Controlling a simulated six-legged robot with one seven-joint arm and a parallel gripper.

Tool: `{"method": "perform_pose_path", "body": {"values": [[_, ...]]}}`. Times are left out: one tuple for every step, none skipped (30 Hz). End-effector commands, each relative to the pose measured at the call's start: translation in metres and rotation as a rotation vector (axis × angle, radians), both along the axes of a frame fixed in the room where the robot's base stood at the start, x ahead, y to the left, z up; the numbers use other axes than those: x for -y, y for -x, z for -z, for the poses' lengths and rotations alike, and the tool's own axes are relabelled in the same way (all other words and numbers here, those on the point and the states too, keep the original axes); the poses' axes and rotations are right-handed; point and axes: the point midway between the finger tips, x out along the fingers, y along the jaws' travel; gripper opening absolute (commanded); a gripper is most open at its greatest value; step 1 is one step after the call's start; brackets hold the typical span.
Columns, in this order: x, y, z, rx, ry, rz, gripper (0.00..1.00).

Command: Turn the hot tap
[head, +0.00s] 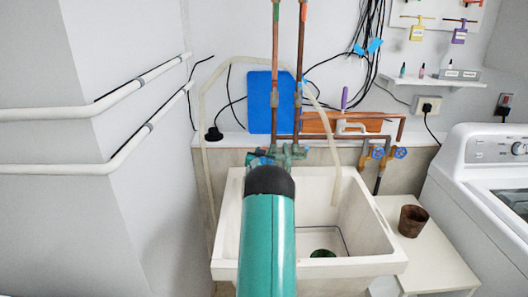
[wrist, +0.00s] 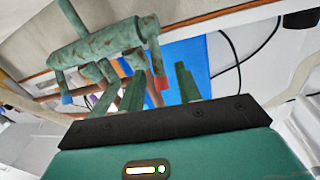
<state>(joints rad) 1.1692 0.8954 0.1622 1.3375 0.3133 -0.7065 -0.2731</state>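The tap fixture (wrist: 100,45) is weathered green metal and fills the upper left of the wrist view. It has a red-tipped handle (wrist: 160,83), which marks the hot tap, and a blue-tipped handle (wrist: 67,99). In the head view the fixture (head: 290,152) sits at the copper pipes above the sink, partly hidden by my arm. My gripper (wrist: 159,76) is open, its green fingers apart. The red tip shows between the fingers in the wrist view; I cannot tell whether they touch it. In the head view my arm hides most of the gripper.
The white sink (head: 385,264) lies below the fixture, with a pale hose (head: 334,150) hanging into it. Two blue-handled valves (head: 389,153) are to the right. A brown pot (head: 412,221) stands on a white side table (head: 432,245) beside the washing machine (head: 480,190).

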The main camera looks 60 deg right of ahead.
Motion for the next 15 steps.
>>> {"method": "perform_pose_path", "body": {"values": [[0.006,-0.001,0.001,0.001,0.001,0.001,0.34],[0.008,-0.002,0.001,0.001,0.0,0.001,0.34],[0.011,-0.003,0.001,0.0,0.0,0.001,0.34],[0.013,-0.004,0.001,0.0,0.0,0.0,0.34],[0.014,-0.005,0.001,0.0,0.0,0.0,0.34],[0.016,-0.005,0.0,0.0,0.0,0.0,0.34],[0.016,-0.005,0.001,0.0,0.0,0.0,0.34],[0.017,-0.005,0.001,0.0,0.0,0.0,0.34],[0.017,-0.005,0.001,0.0,-0.001,0.0,0.34],[0.017,-0.005,0.001,0.0,-0.001,0.0,0.34],[0.017,-0.005,0.001,0.0,-0.001,0.0,0.34],[0.017,-0.005,0.001,0.0,0.0,0.0,0.34],[0.017,-0.005,0.001,0.0,0.0,0.0,0.34],[0.017,-0.005,0.0,0.0,0.0,0.0,0.34],[0.016,-0.005,0.0,0.0,0.0,0.0,0.28]]}}
